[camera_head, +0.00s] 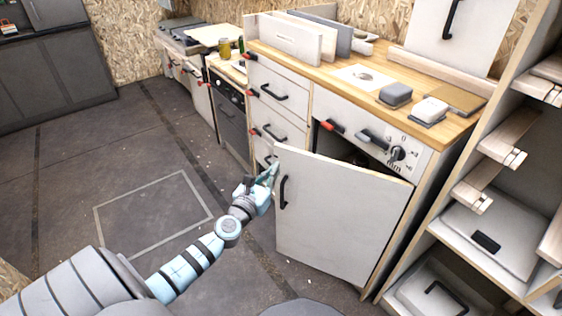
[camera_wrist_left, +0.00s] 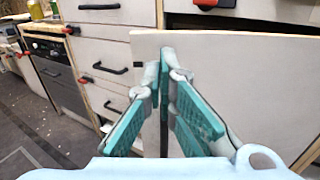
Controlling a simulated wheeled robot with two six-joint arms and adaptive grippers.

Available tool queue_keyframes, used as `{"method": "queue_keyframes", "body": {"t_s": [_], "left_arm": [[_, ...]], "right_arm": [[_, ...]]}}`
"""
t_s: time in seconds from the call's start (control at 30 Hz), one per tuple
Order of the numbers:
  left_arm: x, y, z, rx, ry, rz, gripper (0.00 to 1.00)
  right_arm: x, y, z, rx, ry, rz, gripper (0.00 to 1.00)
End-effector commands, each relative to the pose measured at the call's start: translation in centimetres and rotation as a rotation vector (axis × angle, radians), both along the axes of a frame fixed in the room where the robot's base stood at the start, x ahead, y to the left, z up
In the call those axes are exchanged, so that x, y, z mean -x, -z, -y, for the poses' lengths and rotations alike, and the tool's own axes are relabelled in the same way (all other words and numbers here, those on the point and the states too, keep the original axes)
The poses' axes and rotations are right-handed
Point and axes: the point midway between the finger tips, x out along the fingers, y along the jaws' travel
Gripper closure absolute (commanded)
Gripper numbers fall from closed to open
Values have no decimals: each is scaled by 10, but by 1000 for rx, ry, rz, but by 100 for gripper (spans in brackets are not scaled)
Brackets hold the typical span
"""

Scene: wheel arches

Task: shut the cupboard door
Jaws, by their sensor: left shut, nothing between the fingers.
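The cupboard door (camera_head: 335,225) is a pale panel under the worktop. It stands partly open, its free left edge swung out from the cabinet and its right side at the cabinet. Its black handle (camera_head: 283,192) is a vertical bar near the free edge. My left gripper (camera_head: 271,173) is shut and empty, at the outer face close to the free edge and handle. In the left wrist view its teal fingers (camera_wrist_left: 166,62) point at the door (camera_wrist_left: 245,85), near its upper edge; I cannot tell whether they touch. The fingers hide most of the handle there. My right gripper is not in view.
Drawers (camera_head: 275,92) with black handles and an oven (camera_head: 228,112) stand left of the cupboard. The worktop (camera_head: 345,75) holds boards and small boxes. A wooden shelf unit (camera_head: 480,235) stands close on the right. The floor (camera_head: 150,160) at left is clear.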

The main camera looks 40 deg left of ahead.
Motion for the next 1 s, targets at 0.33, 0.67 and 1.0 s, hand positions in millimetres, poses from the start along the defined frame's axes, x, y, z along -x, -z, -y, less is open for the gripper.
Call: {"method": "queue_keyframes", "body": {"t_s": [0.33, 0.67, 1.0], "left_arm": [[-52, 2, -11, 3, -1, 0, 100], [-56, 1, -11, 3, 0, -1, 100], [-76, 6, -15, 0, 51, 0, 100]], "right_arm": [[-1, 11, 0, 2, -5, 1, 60], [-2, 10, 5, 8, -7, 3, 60], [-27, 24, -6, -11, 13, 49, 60]]}}
